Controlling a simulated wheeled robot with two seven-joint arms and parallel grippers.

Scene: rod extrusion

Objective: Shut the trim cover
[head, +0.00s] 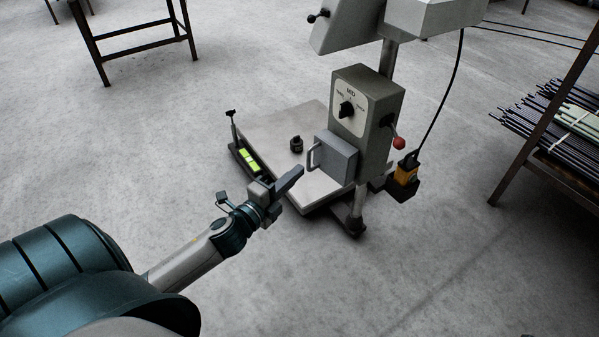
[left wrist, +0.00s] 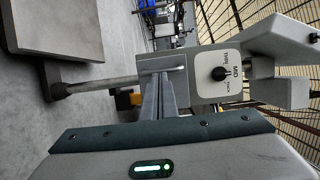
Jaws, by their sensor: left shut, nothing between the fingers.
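The trim cover (head: 336,158) is a grey square panel with a pale handle (head: 311,156) on its left edge. It juts out at the lower left of the grey machine housing (head: 368,110) with the dial. I cannot tell its exact angle. My left gripper (head: 298,172) is shut and empty, just left of and below the handle in the head view, apparently apart from it. In the left wrist view its closed fingers (left wrist: 158,97) point at the housing (left wrist: 222,72), which appears turned sideways. My right gripper is not in view.
A rod rack (head: 555,120) stands far right. The floor in front is clear.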

